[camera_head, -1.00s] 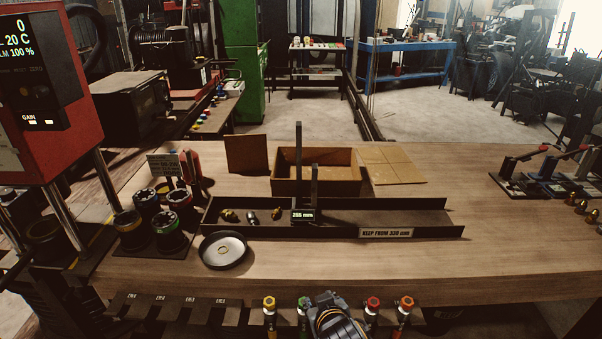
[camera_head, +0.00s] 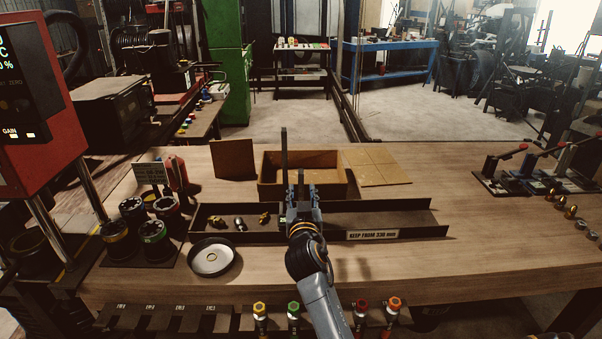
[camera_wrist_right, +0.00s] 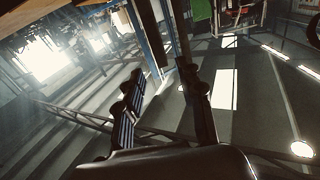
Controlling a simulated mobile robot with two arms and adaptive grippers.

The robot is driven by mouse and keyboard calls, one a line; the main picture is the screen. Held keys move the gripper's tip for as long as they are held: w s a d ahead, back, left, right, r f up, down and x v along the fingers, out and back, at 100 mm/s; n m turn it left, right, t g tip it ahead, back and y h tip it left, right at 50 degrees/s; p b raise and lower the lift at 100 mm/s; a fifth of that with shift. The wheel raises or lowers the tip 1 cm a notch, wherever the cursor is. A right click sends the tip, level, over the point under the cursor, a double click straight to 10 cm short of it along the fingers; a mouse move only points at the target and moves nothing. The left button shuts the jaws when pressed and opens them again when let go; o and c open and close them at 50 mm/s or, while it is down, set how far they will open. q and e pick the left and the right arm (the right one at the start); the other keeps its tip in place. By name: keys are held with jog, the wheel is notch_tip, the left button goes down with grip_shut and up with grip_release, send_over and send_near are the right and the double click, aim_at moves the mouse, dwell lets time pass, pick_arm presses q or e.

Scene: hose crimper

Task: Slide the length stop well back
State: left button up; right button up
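The length stop (camera_head: 284,160) stands in the long dark trough (camera_head: 395,218), with a tall dark upright showing above the trough. Its small display, which read about 255 mm earlier, is now mostly hidden by my right gripper (camera_head: 302,190). My right gripper is in front of and over the stop's lower part in the head view. In the right wrist view its two fingers (camera_wrist_right: 160,72) are apart with nothing seen between them. I cannot tell whether they touch the stop. My left gripper is not in view.
Several small fittings (camera_head: 240,223) lie in the trough left of the stop. A label "KEEP FROM 330 mm" (camera_head: 373,235) is on its front right. A cardboard box (camera_head: 270,190) stands behind, a round dish (camera_head: 212,257) in front. The trough right of the gripper looks clear.

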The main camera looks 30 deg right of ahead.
aim_at(301, 179)
jog(key=p+x, duration=0.1)
jog(key=x, duration=0.7)
jog(key=shift+w+d, duration=0.1)
jog(key=shift+d, duration=0.05)
grip_shut()
